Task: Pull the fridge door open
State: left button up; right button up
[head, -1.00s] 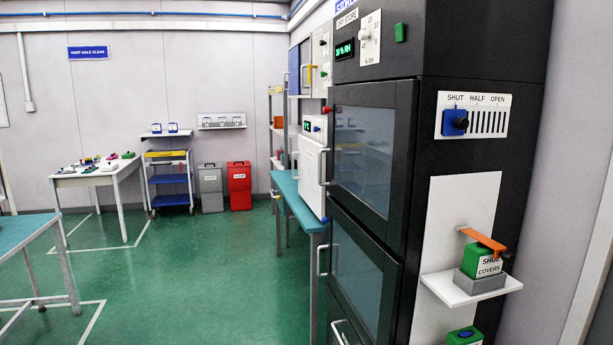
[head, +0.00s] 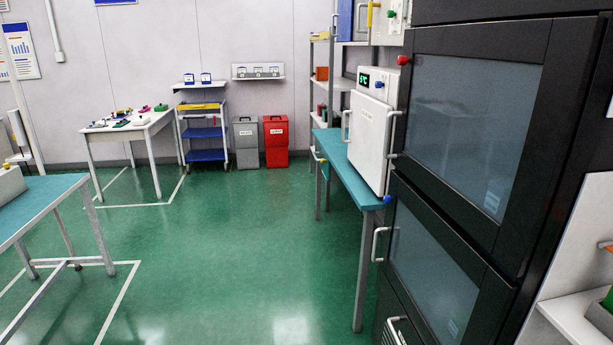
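The fridge is a small white box with a green-lit display (head: 364,80) and a blue knob on its upper front. It stands on a teal-topped bench (head: 345,160) at right of centre. Its white door (head: 370,140) looks shut, with a vertical handle (head: 346,126) on its left side. The large black cabinet beside it hides part of the fridge's right side. Neither of my grippers shows in the head view.
The black cabinet (head: 540,110) with glass doors and protruding handles fills the right side, nearer than the fridge. A teal table (head: 40,205) stands at left. Grey (head: 246,145) and red (head: 276,142) bins stand at the back. The green floor between is clear.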

aim_at(368, 114)
jog(key=i+u, duration=0.35)
jog(key=i, duration=1.75)
